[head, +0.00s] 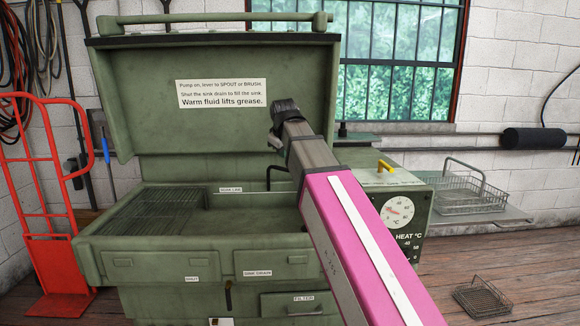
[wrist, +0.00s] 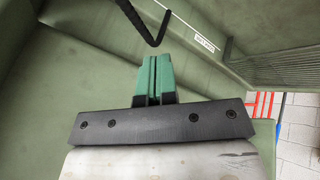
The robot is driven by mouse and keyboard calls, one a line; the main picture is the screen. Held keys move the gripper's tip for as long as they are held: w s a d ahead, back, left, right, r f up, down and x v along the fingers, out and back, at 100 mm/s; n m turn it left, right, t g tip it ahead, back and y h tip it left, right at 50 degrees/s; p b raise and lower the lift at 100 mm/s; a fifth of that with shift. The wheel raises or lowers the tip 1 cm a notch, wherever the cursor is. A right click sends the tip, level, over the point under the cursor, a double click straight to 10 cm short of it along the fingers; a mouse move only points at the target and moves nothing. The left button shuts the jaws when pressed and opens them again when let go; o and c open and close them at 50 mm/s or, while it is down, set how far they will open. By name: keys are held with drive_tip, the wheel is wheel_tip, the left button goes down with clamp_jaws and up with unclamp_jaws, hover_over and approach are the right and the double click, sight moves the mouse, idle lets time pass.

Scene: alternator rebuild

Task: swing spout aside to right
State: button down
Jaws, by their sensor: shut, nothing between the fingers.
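The spout (head: 275,170) is a thin black bent pipe at the back right of the green parts washer's sink (head: 230,225). My arm partly covers it in the head view. In the wrist view the spout (wrist: 145,24) hangs as a bent black rod just beyond my fingertips, its bend close to them but apparently apart. My gripper (wrist: 154,60) has green fingers pressed together with nothing between them. In the head view my arm reaches over the sink's right side, and its fingertips are hard to make out there.
The washer's raised lid (head: 150,75) stands behind the sink. A yellow-handled lever (head: 386,166) and a heat dial (head: 397,212) are at the right. A wire basket (head: 465,190) sits on the side shelf, another (head: 482,298) on the floor. A red hand truck (head: 45,230) stands left.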

drive_tip(key=w+d+f, duration=0.2)
drive_tip(key=w+f, duration=0.6)
drive_tip(key=f, duration=0.1)
drive_tip(key=shift+w+d, duration=0.2)
idle(0.3)
drive_tip(key=shift+w+d, duration=0.1)
drive_tip(key=shift+w+d, duration=1.15)
drive_tip(key=shift+w, duration=0.1)
drive_tip(key=shift+s, duration=0.15)
